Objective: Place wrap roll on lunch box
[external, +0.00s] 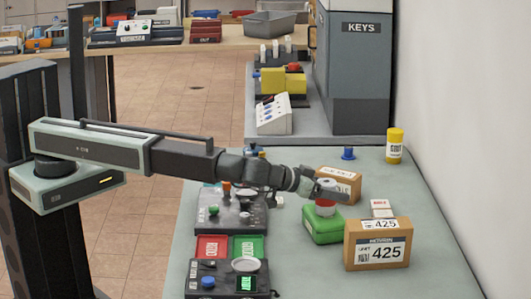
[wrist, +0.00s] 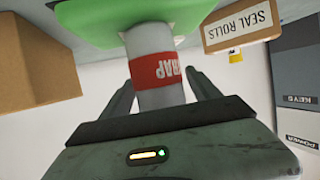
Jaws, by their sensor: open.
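The wrap roll (external: 325,208) is a pale cylinder with a red band. It stands upright on the green lunch box (external: 318,232), and its far end meets the green surface in the wrist view. My gripper (external: 316,190) is at the roll's upper part. In the wrist view, the roll (wrist: 155,70) lies between my two open fingers (wrist: 158,88), with a visible gap on the right side. The green lunch box (wrist: 90,22) fills the top of that view. Contact between the left finger and the roll is unclear.
A cardboard box marked 425 (external: 376,250) stands right of the lunch box. A SEAL ROLLS box (wrist: 242,25) stands close behind it. A yellow canister (external: 394,146) and a blue item (external: 348,153) are farther back. Control panels (external: 230,212) and red-green trays (external: 213,246) lie left.

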